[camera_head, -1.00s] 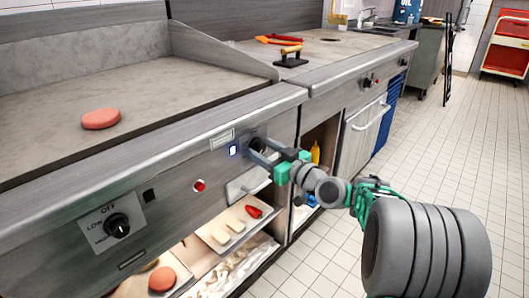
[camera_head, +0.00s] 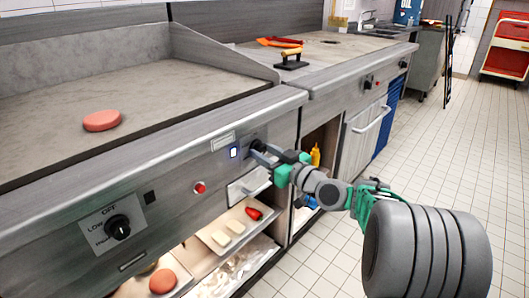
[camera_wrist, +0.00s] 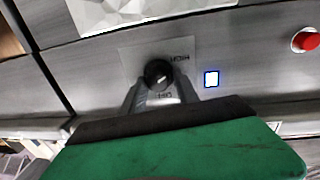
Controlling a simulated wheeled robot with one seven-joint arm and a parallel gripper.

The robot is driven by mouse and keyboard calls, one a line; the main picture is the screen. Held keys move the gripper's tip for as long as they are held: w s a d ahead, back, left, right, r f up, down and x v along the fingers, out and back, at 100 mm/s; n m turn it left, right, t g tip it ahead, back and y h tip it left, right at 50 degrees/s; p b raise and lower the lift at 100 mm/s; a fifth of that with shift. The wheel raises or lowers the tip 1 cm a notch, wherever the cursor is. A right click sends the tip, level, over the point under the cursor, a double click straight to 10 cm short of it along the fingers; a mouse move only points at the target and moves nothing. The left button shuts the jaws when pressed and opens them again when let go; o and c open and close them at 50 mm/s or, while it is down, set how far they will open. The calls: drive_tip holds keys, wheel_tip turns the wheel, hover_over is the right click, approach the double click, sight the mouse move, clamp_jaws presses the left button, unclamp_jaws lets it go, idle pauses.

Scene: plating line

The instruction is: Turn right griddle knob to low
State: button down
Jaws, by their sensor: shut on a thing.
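The right griddle knob (camera_wrist: 158,74) is black and round, on a pale label plate on the griddle's front panel. My gripper (camera_wrist: 162,92) is shut on this knob, one grey finger on each side. In the head view my gripper (camera_head: 258,149) reaches the panel from the right and hides most of the knob. The exact setting the knob points at is hard to tell.
A lit blue-edged indicator (camera_head: 234,152) and a red button (camera_head: 199,187) are left of the knob. The left knob (camera_head: 118,227) has its own label. A patty (camera_head: 102,120) lies on the griddle (camera_head: 190,92). Open shelves with food trays are below. The tiled floor right is clear.

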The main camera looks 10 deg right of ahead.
drive_tip(key=shift+w+d+r+m+p, duration=0.1)
drive_tip(key=shift+d+r+m+p, duration=0.1)
drive_tip(key=shift+m+p, duration=0.1)
drive_tip(key=shift+r+m+p, duration=0.15)
drive_tip(key=shift+m+p, duration=0.95)
drive_tip(key=shift+p, duration=0.05)
drive_tip(key=m+p, duration=0.3)
drive_tip(key=shift+d+r+g, duration=0.1)
drive_tip(key=shift+g, duration=0.3)
drive_tip(key=m+p, duration=0.2)
drive_tip(key=shift+w+m+p, duration=0.1)
drive_tip(key=shift+m+p, duration=0.3)
drive_tip(key=shift+f+m+g+p, duration=0.2)
drive_tip(key=shift+m+g+p, duration=0.2)
drive_tip(key=shift+m+p, duration=0.9)
drive_tip(key=shift+f, duration=0.1)
drive_tip(key=c, duration=1)
unclamp_jaws()
